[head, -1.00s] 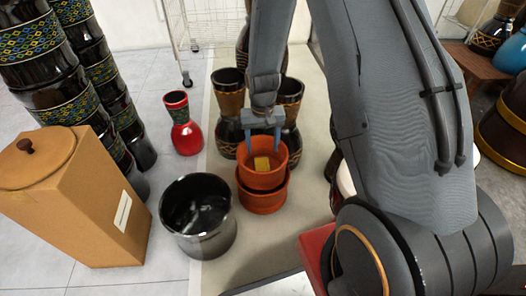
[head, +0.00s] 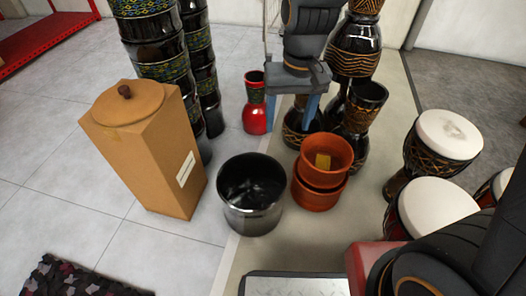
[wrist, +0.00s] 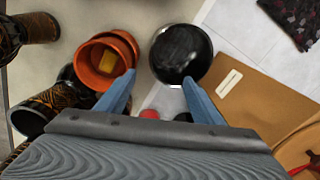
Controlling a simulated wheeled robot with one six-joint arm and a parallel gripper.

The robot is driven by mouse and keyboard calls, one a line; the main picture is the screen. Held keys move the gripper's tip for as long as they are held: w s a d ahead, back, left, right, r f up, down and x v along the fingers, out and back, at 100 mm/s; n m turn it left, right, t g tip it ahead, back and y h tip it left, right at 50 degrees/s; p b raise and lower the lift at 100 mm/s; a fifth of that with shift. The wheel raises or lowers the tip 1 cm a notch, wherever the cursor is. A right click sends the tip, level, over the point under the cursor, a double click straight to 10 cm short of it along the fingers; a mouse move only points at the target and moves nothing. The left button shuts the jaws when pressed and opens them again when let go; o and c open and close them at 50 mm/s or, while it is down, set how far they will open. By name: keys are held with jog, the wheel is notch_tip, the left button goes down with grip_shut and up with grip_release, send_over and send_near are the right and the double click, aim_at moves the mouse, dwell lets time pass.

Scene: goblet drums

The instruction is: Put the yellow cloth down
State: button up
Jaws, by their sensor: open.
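The yellow cloth (head: 322,161) lies inside the upper of two stacked orange-brown pots (head: 308,196). In the wrist view the cloth (wrist: 107,62) shows as a small yellow patch in the orange pot (wrist: 84,66). My gripper (head: 290,113) is open and empty. It is up and to the left of the pots in the head view, apart from the cloth. In the wrist view the blue fingers (wrist: 160,100) are spread wide, with nothing between them.
A shiny black pot (head: 252,218) stands left of the orange pots. White-topped drums (head: 440,145) stand at right. Grey tiled floor (head: 60,195) is open at left.

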jog(key=s+a+r+n, duration=0.1)
jog(key=s+r, duration=0.2)
jog(key=s, duration=0.3)
jog(key=s+a+r+n, duration=0.2)
jog(key=s+r, duration=0.1)
jog(key=s, duration=0.3)
jog(key=s+a+r+n+y, duration=0.1)
jog(key=s+a+r, duration=0.1)
jog(key=s, duration=0.5)
jog(key=shift+a+r, duration=0.15)
jog(key=shift+r, duration=0.65)
jog(key=shift+w, duration=0.1)
jog(key=d+r+m+h+p, duration=0.1)
jog(key=d+r+m+p, duration=0.2)
jog(key=d+r+p, duration=0.7)
jog(key=d+r+m+p, duration=0.3)
jog(key=d+r+p, duration=0.7)
jog(key=r+p, duration=0.8)
jog(key=p, duration=0.9)
jog(key=shift+d+h, duration=0.3)
jog(key=shift+h, duration=0.1)
